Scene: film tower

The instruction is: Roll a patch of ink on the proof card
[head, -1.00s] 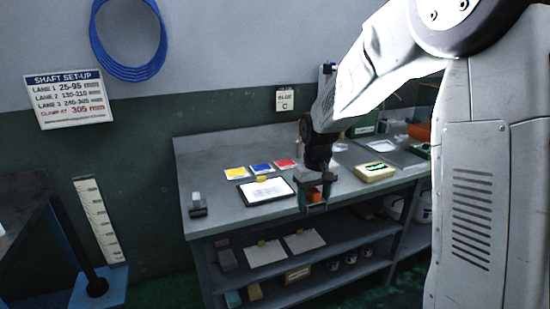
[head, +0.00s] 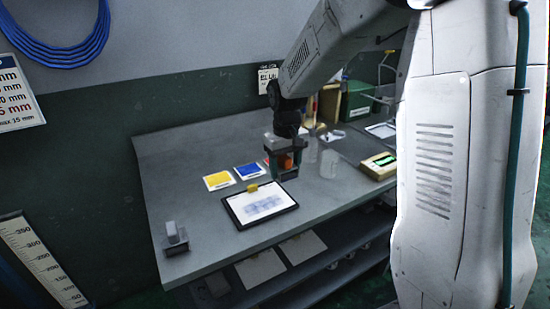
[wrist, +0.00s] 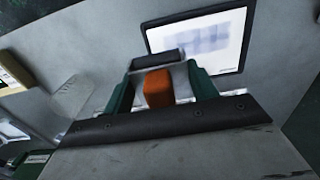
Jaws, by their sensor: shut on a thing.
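The proof card (head: 276,204) lies on a dark board (head: 234,217) on the bench, with a yellow clip at its top edge. Faint bluish-grey patches show on the card; they also show on the card in the wrist view (wrist: 224,55). My gripper (head: 286,167) is behind the card's far right side, pointing down. It is shut on the roller's orange handle (wrist: 158,88). The dark roller (wrist: 158,58) shows beyond the handle, near the board's edge in the wrist view. I cannot tell whether the roller touches anything.
Yellow (head: 218,181) and blue (head: 248,171) cards lie behind the board; a red one is partly hidden by my gripper. A cream tray with green and black (head: 380,164) sits to the right. A small grey block-like item (head: 175,238) stands at the left front edge.

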